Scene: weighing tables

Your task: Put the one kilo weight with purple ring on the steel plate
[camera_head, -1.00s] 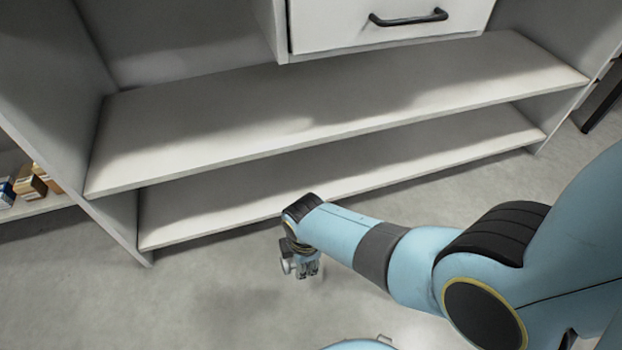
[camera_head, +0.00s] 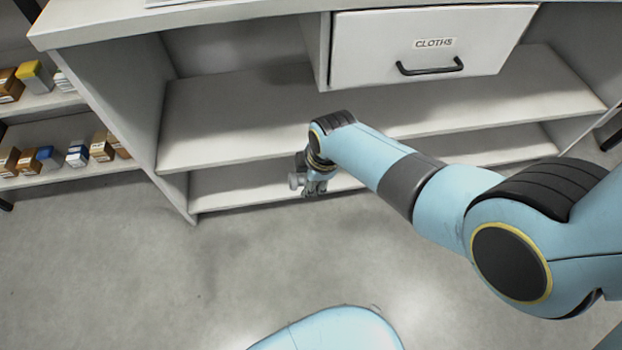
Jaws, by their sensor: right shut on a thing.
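My right gripper (camera_head: 314,190) hangs low in front of the white cabinet, pointing down. It is shut on a small grey metal weight (camera_head: 295,181), which sticks out at its left side. The weight is small in the picture and partly hidden by the fingers. I cannot make out a purple ring on it. The steel plate is not in view. My left gripper is not in view.
The white cabinet has a worktop (camera_head: 190,17), a drawer (camera_head: 430,45) labelled CLOTHS and empty lower shelves (camera_head: 235,118). Shelves with several small boxes (camera_head: 78,154) stand at the left. The grey floor (camera_head: 130,270) is clear at the lower left.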

